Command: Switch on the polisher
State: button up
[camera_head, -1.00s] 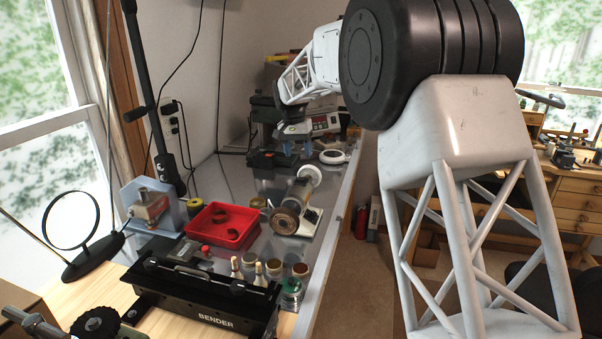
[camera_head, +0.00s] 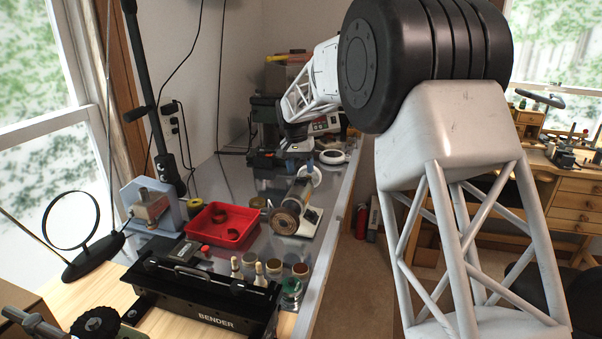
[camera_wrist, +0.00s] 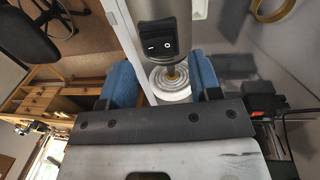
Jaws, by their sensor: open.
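The polisher (camera_head: 298,200) stands on the metal bench top, with a brown wheel at its near end and a white wheel at its far end. In the wrist view its grey metal body (camera_wrist: 158,14) is at the top. The black rocker switch (camera_wrist: 157,40) shows "–" and "o" marks; I cannot tell which side is pressed. The white wheel (camera_wrist: 171,84) shows between the fingers. My gripper (camera_wrist: 163,82) is open, its blue fingers apart and empty. In the head view my gripper (camera_head: 301,164) is just beyond the polisher's far end; its fingers are partly hidden.
A red tray (camera_head: 220,224) is left of the polisher. Several small jars (camera_head: 299,270) and a black bender (camera_head: 200,300) are nearer. A white ring-shaped item (camera_head: 332,157) and dark equipment stand behind my gripper. The bench edge runs along the right, with open floor beyond.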

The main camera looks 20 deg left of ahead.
jog(key=shift+d+f, duration=0.1)
jog(key=shift+f, duration=0.9)
